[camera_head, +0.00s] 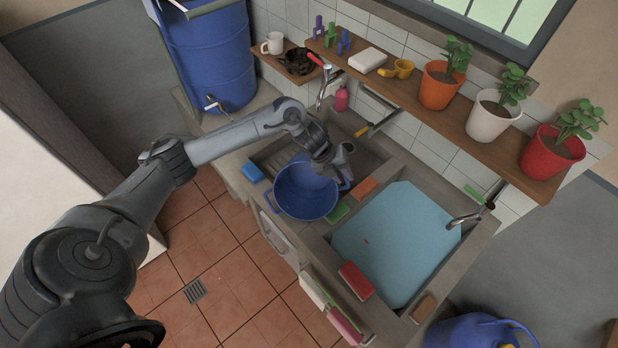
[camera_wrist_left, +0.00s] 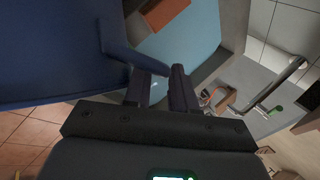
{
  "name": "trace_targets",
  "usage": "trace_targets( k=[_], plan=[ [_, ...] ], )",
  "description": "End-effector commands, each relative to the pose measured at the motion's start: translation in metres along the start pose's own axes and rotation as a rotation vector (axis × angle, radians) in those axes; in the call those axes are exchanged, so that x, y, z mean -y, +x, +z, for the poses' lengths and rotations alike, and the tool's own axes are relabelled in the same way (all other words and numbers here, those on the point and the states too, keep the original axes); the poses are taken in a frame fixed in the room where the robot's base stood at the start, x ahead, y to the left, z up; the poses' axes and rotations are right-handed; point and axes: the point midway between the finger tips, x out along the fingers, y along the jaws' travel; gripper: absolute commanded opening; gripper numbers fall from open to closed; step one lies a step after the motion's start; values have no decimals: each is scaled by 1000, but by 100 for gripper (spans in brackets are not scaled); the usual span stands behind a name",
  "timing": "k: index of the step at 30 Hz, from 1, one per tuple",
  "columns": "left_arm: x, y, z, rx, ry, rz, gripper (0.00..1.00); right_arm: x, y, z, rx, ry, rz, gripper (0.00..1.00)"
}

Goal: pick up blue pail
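The blue pail (camera_head: 304,192) is over the front of the left sink basin, its open top facing up, and it overlaps the counter's front edge. I cannot see clearly whether its base rests on anything. My left gripper (camera_head: 343,178) is at the pail's right side, by the rim. In the left wrist view the pail (camera_wrist_left: 50,45) fills the upper left, and a blue part of it reaches to the fingertips of the left gripper (camera_wrist_left: 163,78). The fingers stand a little apart with this part between them; the contact is dark. My right gripper does not show.
The right basin (camera_head: 395,240) holds light blue water. A red sponge (camera_head: 356,280), an orange sponge (camera_head: 364,188) and a green sponge (camera_head: 337,213) lie on the basin rims. Faucets and a shelf with potted plants (camera_head: 440,84) border the back. A blue barrel (camera_head: 210,60) stands left.

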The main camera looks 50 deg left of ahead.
Motion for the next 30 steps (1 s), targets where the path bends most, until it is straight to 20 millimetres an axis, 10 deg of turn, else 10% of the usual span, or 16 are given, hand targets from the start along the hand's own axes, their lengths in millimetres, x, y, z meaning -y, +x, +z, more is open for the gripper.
trace_targets(
  k=[10, 15, 30],
  plan=[
    [0, 6, 0, 2, 0, 1, 24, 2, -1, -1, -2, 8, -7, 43],
    [0, 6, 0, 1, 0, 1, 0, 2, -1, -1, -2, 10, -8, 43],
    [0, 5, 1, 2, 1, 0, 0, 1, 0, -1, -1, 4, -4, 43]
  ],
)
